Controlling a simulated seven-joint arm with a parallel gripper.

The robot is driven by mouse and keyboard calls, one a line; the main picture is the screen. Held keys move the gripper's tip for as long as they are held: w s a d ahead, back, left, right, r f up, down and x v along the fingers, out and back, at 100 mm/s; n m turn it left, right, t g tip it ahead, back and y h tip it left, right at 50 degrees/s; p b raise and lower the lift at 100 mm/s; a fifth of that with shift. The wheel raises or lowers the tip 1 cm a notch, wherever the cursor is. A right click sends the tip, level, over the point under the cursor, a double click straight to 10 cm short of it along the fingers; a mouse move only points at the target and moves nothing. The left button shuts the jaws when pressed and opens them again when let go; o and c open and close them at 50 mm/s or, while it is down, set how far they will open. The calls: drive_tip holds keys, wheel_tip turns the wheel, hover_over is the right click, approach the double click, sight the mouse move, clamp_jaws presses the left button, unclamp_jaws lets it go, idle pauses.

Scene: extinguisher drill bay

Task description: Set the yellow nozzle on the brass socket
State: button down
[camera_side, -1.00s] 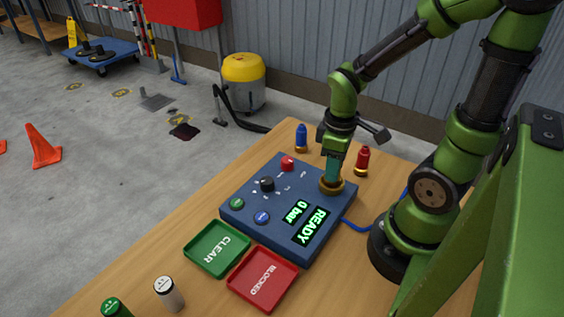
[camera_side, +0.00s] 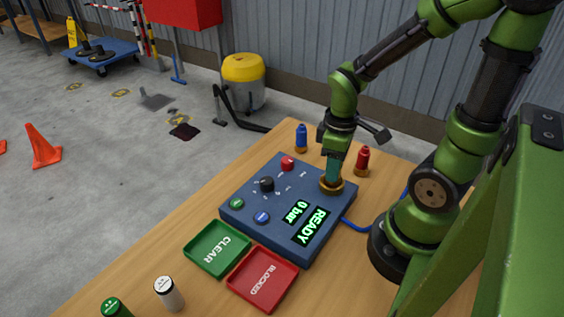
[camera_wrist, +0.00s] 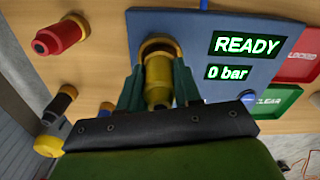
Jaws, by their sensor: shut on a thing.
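The yellow nozzle (camera_wrist: 158,78) is between the fingers of my gripper (camera_wrist: 158,88) in the wrist view. My gripper is shut on it. The brass socket (camera_side: 331,186) is at the back right corner of the blue console, and its ring (camera_wrist: 160,43) shows at the nozzle's far end in the wrist view. The nozzle is in line with the socket and appears to meet it; I cannot tell how deep it sits. In the side view my gripper (camera_side: 333,170) points down right over the socket and hides the nozzle.
The blue console (camera_side: 250,188) reads READY and 0 bar. A blue nozzle (camera_side: 301,138) and a red nozzle (camera_side: 362,160) stand behind it. A green CLEAR tray (camera_side: 217,248) and a red BLOCKED tray (camera_side: 262,280) lie in front. A white cylinder (camera_side: 169,293) stands near the front edge.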

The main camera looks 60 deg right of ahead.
drive_tip(key=shift+r, duration=0.25)
drive_tip(key=shift+r, duration=0.55)
drive_tip(key=shift+f, duration=1.25)
idle(0.9)
drive_tip(key=shift+r, duration=0.3)
drive_tip(key=shift+r, duration=0.4)
drive_tip(key=shift+r, duration=0.15)
idle(0.5)
drive_tip(key=c, duration=1.1)
unclamp_jaws()
drive_tip(key=shift+o, duration=0.2)
